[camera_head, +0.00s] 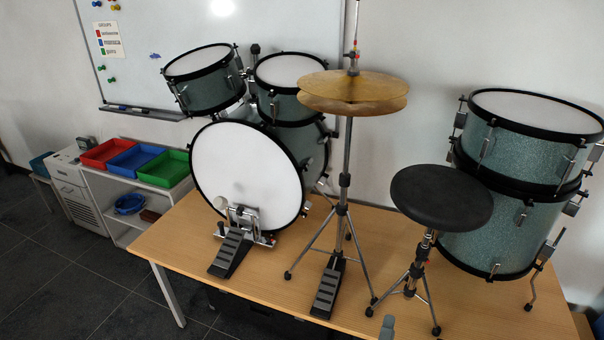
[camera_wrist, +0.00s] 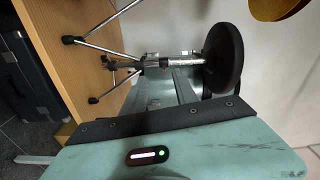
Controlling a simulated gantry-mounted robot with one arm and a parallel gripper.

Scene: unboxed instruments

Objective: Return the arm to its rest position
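I see nothing held there. Below them is a teal panel (camera_wrist: 200,150) with a black edge and a small lit indicator, probably part of my own body. In the head view, a small grey rounded piece (camera_head: 387,327) shows at the bottom edge. I cannot tell whether it belongs to my arm.
A wooden table (camera_head: 270,290) carries a bass drum (camera_head: 245,170) with smaller drums above, cymbals (camera_head: 353,88) on a stand, a black stool (camera_head: 440,196) and two stacked drums (camera_head: 520,185). A shelf with coloured trays (camera_head: 135,158) stands at left.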

